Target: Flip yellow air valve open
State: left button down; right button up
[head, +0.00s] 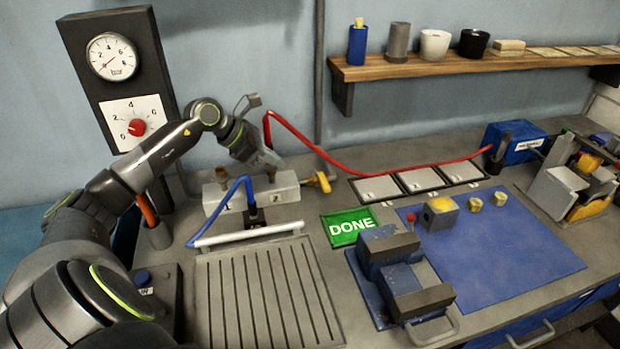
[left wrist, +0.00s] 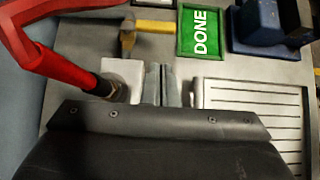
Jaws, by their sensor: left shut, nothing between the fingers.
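The yellow air valve lever (head: 318,182) sticks out at the right end of a pale grey manifold block (head: 285,188) marked 1 and 2. In the left wrist view the yellow lever (left wrist: 155,27) lies sideways from a brass body (left wrist: 127,40), beyond the fingertips. My left gripper (head: 268,163) is over the block, left of the lever. Its two fingers (left wrist: 163,84) are together with nothing between them, apart from the lever in the picture. Part of the block is hidden behind the gripper. My right gripper is out of view.
A red hose (head: 370,168) arches past my gripper and runs right; a blue hose (head: 222,207) bends down in front of the block. The green DONE panel (head: 349,227), blue vise (head: 390,252) and slotted plate (head: 268,290) lie in front. A gauge board (head: 115,75) stands behind left.

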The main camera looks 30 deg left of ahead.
aim_at(322, 179)
pick_arm(q)
jog(key=shift+p+x, duration=1.6)
jog(key=shift+x, duration=4.55)
